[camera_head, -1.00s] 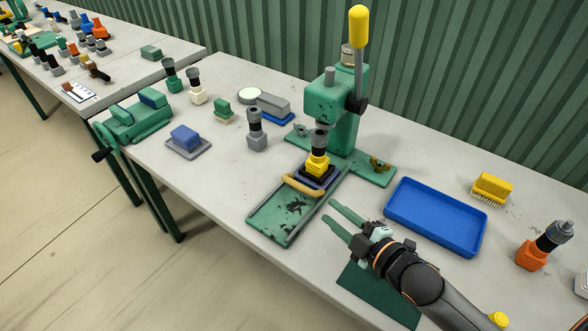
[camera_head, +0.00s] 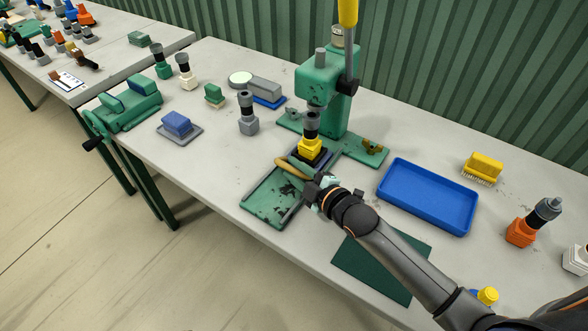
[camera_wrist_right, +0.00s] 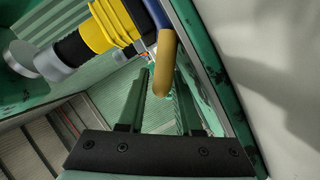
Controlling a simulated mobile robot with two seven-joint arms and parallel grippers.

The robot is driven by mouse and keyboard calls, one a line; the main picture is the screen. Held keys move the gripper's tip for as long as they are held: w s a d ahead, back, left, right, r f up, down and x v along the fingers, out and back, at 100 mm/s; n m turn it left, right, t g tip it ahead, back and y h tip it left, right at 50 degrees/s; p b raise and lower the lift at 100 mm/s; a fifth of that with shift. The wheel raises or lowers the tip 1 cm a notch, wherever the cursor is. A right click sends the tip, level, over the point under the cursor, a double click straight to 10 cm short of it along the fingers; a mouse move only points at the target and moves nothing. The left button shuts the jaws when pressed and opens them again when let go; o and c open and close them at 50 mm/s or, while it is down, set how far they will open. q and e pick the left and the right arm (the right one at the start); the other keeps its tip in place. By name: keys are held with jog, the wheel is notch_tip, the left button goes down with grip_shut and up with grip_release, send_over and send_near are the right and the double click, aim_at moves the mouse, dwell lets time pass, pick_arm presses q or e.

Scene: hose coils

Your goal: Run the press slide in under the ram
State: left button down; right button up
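The press slide (camera_head: 325,158) is a dark blue carriage on the green track (camera_head: 262,205), in front of the green press (camera_head: 322,82). A yellow fitting with a black top (camera_head: 310,143) stands upright on it, just in front of the ram. The slide's tan handle (camera_head: 284,169) faces the near end of the track. My right gripper (camera_head: 297,167) is at the handle, its fingers partly hidden in the head view. In the right wrist view, the handle (camera_wrist_right: 164,62) reaches between the two spaced green fingers (camera_wrist_right: 162,78); contact cannot be told. My left gripper is out of view.
A blue tray (camera_head: 430,195) lies right of the press, with a yellow brush (camera_head: 483,167) behind it. A dark green mat (camera_head: 382,265) lies under my right arm. A grey fitting (camera_head: 248,115) stands left of the track. The press lever (camera_head: 347,45) rises upright.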

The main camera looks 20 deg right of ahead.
jog(key=shift+w, duration=0.15)
grip_shut()
dwell(1.4)
